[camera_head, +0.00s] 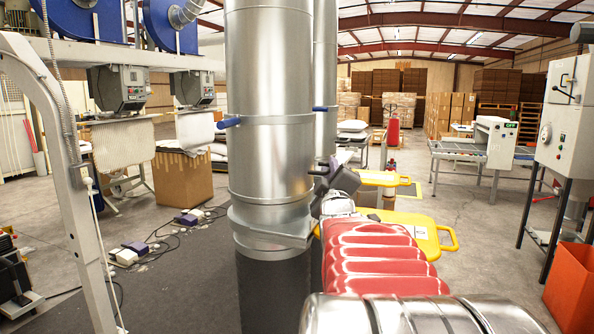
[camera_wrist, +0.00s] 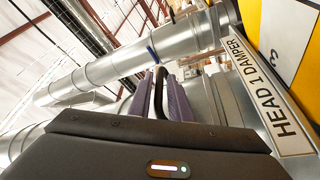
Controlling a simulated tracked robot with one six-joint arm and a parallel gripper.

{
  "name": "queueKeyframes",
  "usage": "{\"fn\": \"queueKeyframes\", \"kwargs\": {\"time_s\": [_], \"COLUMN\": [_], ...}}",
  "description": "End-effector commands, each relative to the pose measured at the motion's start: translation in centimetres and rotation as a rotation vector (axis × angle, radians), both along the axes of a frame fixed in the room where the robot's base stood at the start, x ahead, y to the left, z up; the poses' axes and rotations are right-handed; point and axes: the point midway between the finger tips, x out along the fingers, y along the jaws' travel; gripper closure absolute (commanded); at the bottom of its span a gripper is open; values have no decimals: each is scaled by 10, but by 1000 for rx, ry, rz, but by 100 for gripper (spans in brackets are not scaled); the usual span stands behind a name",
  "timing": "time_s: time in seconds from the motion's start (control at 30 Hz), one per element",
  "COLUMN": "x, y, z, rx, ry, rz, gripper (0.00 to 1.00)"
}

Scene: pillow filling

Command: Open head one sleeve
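The tall metal duct (camera_head: 270,110) stands in the middle of the head view, with my gripper (camera_head: 325,172) at its right side. A yellow plate (camera_wrist: 302,35) and a white "HEAD 1 DAMPER" label (camera_wrist: 275,95) show at the right of the wrist view. In that view my gripper's two purple-lined fingers (camera_wrist: 160,95) stand on either side of a black curved handle (camera_wrist: 159,78). No clear gap shows between fingers and handle, so they appear shut on it. The handle's lower end is hidden by my gripper body. I cannot make out a sleeve.
Yellow plates with handles (camera_head: 418,230) stick out right of the duct, close to my arm. A blue clamp lever (camera_head: 228,122) is on the duct. A grey control cabinet (camera_head: 565,120) and an orange bin (camera_head: 572,285) stand at the right. Open floor lies between.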

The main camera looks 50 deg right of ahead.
Motion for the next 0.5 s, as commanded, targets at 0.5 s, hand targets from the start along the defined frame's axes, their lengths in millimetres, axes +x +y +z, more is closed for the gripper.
{"fn": "queueKeyframes", "kwargs": {"time_s": [0.5], "x": [1], "y": [1], "z": [-1], "rx": [0], "ry": [1], "rz": [3], "gripper": [100]}}
